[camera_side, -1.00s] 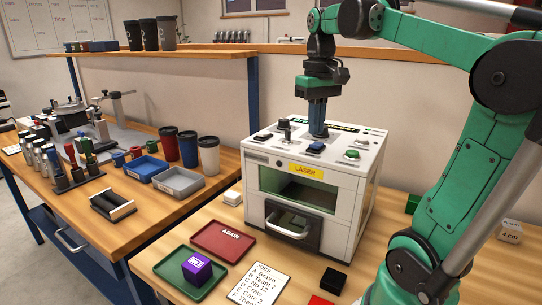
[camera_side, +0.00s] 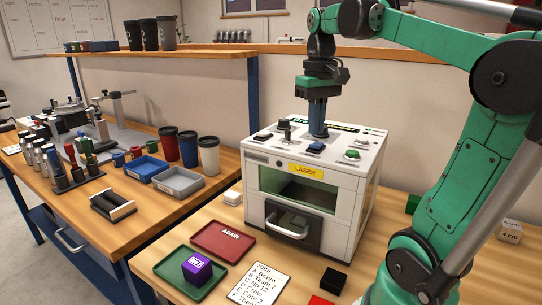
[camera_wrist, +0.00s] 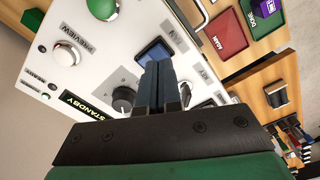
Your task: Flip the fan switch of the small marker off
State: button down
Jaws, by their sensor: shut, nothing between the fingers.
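The small marker (camera_side: 331,202) is a white box with a yellow LASER label on its front. My gripper (camera_side: 318,134) points straight down, shut and empty, just behind the blue rocker. In the wrist view its fingertips (camera_wrist: 158,66) overlap the near edge of the rocker; whether they touch it I cannot tell. They hide part of the panel.
A dark knob (camera_wrist: 123,99) stands beside the fingers, and a green button (camera_side: 352,154) sits right of the rocker. A STANDBY display (camera_wrist: 87,106) is on the panel. A red AGAIN tray (camera_side: 223,253) and a green tray (camera_side: 178,289) lie in front.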

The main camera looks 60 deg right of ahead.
aim_at(314, 145)
jog(key=shift+f, duration=1.2)
dwell(0.9)
jog(key=shift+r, duration=3.55)
jog(key=w+a+f+n+t, duration=0.2)
jog(key=a+f+n+t, duration=0.1)
jog(key=a+f, duration=0.5)
jog(key=w+a+f+n+t, duration=0.3)
jog(key=a+f+t, duration=0.1)
jog(key=a+f, duration=0.4)
jog(key=shift+a+f, duration=0.15)
jog(key=shift+a, duration=0.05)
